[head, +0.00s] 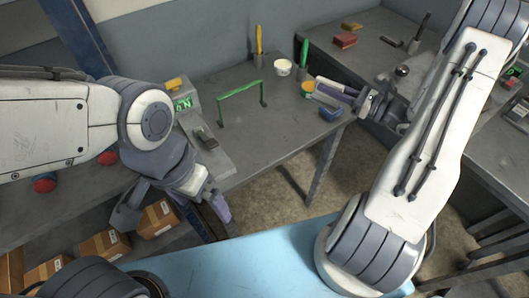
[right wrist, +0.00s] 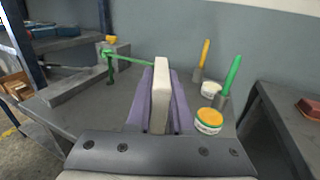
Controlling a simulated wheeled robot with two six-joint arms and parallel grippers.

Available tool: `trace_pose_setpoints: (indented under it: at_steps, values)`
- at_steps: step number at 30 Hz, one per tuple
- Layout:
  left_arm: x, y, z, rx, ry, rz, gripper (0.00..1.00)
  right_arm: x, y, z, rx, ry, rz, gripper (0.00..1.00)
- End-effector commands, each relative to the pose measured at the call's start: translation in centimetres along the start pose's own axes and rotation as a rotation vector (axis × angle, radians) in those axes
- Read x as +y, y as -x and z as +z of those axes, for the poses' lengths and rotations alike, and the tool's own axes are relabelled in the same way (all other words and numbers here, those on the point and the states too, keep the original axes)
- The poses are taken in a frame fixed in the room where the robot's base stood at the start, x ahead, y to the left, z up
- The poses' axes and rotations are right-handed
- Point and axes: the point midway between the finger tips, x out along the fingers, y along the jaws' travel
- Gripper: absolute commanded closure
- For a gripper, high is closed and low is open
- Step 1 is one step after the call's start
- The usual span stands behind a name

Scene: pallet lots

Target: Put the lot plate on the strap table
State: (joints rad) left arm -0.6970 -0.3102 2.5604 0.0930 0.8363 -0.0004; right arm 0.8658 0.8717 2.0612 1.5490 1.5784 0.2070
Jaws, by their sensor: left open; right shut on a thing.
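My right gripper (head: 318,88) is above the back right part of the grey middle table (head: 280,130), its fingers pointing left. In the right wrist view it is shut on a pale, slab-shaped plate (right wrist: 160,92), which stands edge-on between the purple fingers. I cannot read any mark on it, and in the head view it is hardly visible. The plate appears held above the table, apart from the green frame (head: 240,92). My left gripper (head: 173,211) is open and empty, low in front of the left bench.
A white tub (head: 282,67), an orange-topped tub (head: 307,90), a yellow marker (head: 259,44), a green marker (head: 304,52) and a blue object (head: 330,113) stand near the right gripper. The table's front middle is clear.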

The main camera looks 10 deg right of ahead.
Motion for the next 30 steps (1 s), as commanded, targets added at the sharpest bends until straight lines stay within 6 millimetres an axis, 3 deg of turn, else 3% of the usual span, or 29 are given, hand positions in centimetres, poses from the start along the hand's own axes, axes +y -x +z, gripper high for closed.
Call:
trace_pose_setpoints:
  at_steps: [1,5,21,26,30]
  values:
    - [-0.1,-1.2,0.1,0.0,0.0,0.0,0.0,-0.4,0.4,-0.7,0.0,0.005,0.005,1.0]
    - [-0.1,-1.6,0.1,0.0,0.0,0.0,0.0,-0.6,0.7,-0.7,-0.002,-0.001,0.012,1.0]
    - [0.0,-0.3,0.0,0.0,0.0,0.0,0.0,5.2,-8.0,-6.6,-0.003,-0.006,0.017,1.0]
    - [0.0,-0.2,0.0,0.0,0.0,0.0,0.0,5.7,-8.9,-7.4,-0.002,-0.002,0.013,1.0]
    - [0.0,-0.1,0.0,0.0,0.0,0.0,0.0,5.8,-8.9,-9.2,-0.001,-0.004,0.012,1.0]
